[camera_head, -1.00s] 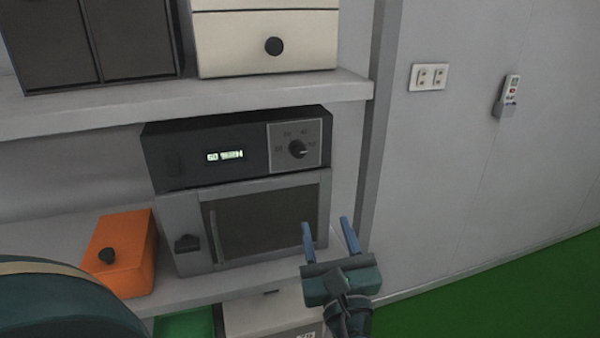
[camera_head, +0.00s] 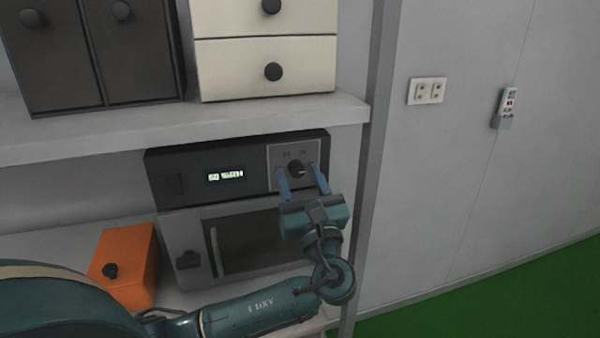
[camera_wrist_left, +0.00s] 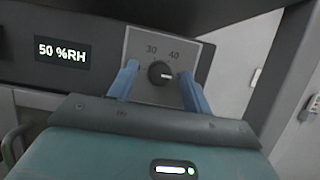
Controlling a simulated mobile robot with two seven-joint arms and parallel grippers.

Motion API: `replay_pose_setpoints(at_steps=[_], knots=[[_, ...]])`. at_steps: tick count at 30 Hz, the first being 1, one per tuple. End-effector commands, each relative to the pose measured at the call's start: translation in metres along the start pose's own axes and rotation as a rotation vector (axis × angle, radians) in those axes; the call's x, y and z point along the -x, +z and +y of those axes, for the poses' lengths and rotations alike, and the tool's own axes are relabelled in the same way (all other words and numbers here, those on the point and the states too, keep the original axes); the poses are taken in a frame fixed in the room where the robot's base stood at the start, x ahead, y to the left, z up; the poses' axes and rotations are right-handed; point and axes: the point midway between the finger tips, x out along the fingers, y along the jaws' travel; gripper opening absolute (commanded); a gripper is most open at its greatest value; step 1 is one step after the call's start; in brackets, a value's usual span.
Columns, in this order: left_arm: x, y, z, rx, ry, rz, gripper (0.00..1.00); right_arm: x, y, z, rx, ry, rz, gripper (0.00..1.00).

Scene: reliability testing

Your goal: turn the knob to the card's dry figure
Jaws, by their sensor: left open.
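The black knob (camera_head: 296,169) sits on a light grey dial plate at the right of the dark control box (camera_head: 200,180). In the left wrist view the knob (camera_wrist_left: 160,73) shows its white mark pointing right, with the figures 30 and 40 above it. The lit display (camera_wrist_left: 61,53) reads 50 %RH. My left gripper (camera_head: 303,184) is open, its blue fingers on either side of the knob and apart from it in the wrist view (camera_wrist_left: 158,85). Lower dial figures are hidden by the fingers. No card can be made out. My right gripper is not in view.
Below the control box is a grey cabinet with a windowed door (camera_head: 250,240). An orange box (camera_head: 135,265) stands on the lower shelf at left. Drawers (camera_head: 265,65) stand on the shelf (camera_head: 200,123) above. A wall post (camera_head: 372,180) rises close right of the gripper.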

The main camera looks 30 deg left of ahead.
Motion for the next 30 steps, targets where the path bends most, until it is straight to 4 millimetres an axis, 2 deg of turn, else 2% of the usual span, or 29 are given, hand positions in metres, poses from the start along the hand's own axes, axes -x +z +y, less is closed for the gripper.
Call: replay_pose_setpoints(at_steps=[10,26,30], knots=[[-0.005,-0.0006,0.0001,-0.001,0.0,0.001,0.49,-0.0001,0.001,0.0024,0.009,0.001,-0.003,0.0],[-0.0046,-0.0005,0.0001,-0.001,0.0,0.001,0.07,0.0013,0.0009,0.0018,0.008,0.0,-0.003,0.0],[-0.0044,-0.0008,0.0,0.003,0.001,0.001,0.05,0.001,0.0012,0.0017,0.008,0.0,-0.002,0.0]])
